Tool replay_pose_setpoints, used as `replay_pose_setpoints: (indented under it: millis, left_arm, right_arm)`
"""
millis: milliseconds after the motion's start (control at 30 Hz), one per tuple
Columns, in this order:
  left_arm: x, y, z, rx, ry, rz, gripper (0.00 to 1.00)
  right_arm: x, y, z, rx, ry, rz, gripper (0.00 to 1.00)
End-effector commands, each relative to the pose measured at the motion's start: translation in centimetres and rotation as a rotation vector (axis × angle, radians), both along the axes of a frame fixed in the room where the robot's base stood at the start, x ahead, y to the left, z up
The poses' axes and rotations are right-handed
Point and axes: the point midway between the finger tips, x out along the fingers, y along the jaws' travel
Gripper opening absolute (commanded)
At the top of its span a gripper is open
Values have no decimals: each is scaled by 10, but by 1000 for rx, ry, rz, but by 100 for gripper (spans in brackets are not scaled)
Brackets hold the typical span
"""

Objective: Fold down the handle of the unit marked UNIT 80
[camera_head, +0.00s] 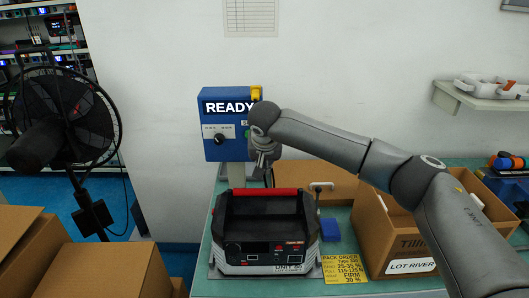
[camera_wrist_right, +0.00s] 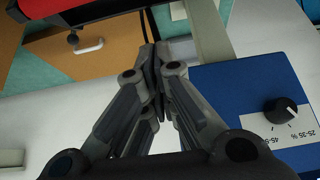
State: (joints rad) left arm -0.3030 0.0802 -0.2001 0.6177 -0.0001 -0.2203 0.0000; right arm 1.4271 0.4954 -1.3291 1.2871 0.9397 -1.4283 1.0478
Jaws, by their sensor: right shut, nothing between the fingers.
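The unit marked UNIT 80 (camera_head: 262,250) is a black and grey device standing on the green bench, with its panel facing me. Its handle has a red grip bar (camera_head: 262,192) across the top, between dark side pieces, and looks raised. The red bar also shows at the top left of the right wrist view (camera_wrist_right: 75,10). My right gripper (camera_head: 263,166) is above and behind the handle, pointing down, apart from it. Its fingers are shut together and empty in the right wrist view (camera_wrist_right: 155,62). My left gripper is not in view.
A blue box with a READY display (camera_head: 229,107) and a knob stands on a post close behind my right gripper. A cardboard box (camera_head: 375,240) is right of the unit, below my right arm. A yellow label (camera_head: 344,270) lies between them. A fan (camera_head: 65,120) stands left.

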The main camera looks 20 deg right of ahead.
Motion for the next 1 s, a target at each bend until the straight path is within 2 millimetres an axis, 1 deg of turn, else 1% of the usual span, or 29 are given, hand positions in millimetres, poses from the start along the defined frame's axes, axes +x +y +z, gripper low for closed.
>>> replay_pose_setpoints:
  millis: [33,100,300,500,667,1000]
  left_arm:
    - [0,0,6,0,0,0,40]
    - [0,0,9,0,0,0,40]
    - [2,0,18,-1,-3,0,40]
    - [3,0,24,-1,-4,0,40]
    - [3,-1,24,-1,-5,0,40]
    - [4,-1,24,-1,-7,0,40]
  right_arm:
    - [5,-1,-7,-1,3,-1,0]
    - [12,-4,-19,-2,3,-2,0]
    - [-9,3,-22,-2,0,5,0]
    - [-23,7,-26,-1,-1,3,0]
    - [-27,8,-27,1,0,3,0]
    - [-26,8,-28,0,-1,1,0]
